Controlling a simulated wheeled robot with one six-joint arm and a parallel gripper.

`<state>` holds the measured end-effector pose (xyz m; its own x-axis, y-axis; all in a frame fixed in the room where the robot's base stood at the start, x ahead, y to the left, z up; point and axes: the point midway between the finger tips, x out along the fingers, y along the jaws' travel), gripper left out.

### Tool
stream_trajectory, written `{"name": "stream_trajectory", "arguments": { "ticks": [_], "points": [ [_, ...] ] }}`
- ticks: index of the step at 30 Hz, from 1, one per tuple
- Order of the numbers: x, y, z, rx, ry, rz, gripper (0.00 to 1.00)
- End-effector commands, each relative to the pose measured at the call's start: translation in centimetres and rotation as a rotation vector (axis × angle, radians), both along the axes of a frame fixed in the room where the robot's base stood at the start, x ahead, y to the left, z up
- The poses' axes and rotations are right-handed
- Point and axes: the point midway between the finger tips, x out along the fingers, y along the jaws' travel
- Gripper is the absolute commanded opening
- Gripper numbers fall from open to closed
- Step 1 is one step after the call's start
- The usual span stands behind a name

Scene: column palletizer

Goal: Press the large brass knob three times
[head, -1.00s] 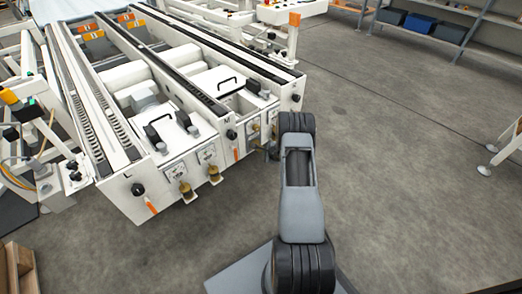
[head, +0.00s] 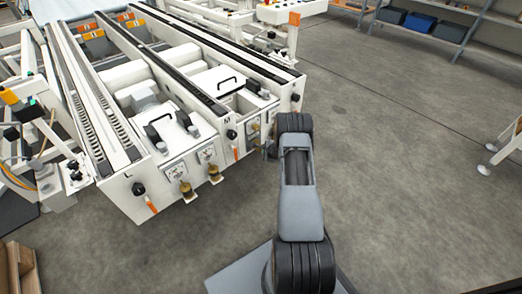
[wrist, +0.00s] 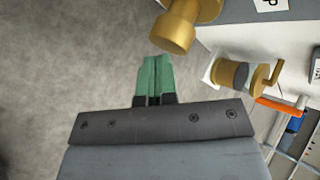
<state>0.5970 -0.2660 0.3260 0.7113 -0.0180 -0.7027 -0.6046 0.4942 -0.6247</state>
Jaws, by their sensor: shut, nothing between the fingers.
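A large brass knob (wrist: 176,30) with a round, stepped body shows at the top of the wrist view, sticking out from the white machine. My gripper (wrist: 155,62) has green fingertips held together and empty. In the picture the tips lie just below and left of the knob's face; whether they touch it I cannot tell. To the right is a smaller brass fitting (wrist: 233,73) with a grey band and a crank-like handle.
The white machine (head: 120,199) fills the left of the head view. Two more brass fittings, one left (head: 186,190) and one right (head: 214,175), stick out from its front. An orange-handled part (wrist: 281,106) lies right of my gripper. Open concrete floor (head: 400,170) lies to the right.

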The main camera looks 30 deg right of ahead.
Motion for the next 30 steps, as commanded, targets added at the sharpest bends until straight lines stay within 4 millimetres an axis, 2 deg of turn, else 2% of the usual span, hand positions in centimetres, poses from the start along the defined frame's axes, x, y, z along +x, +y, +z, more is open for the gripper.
{"name": "stream_trajectory", "arguments": {
  "ticks": [30],
  "points": [
    [1.3, 0.3, 0.0, 0.0, -0.001, 0.003, 0.0]
  ]
}}
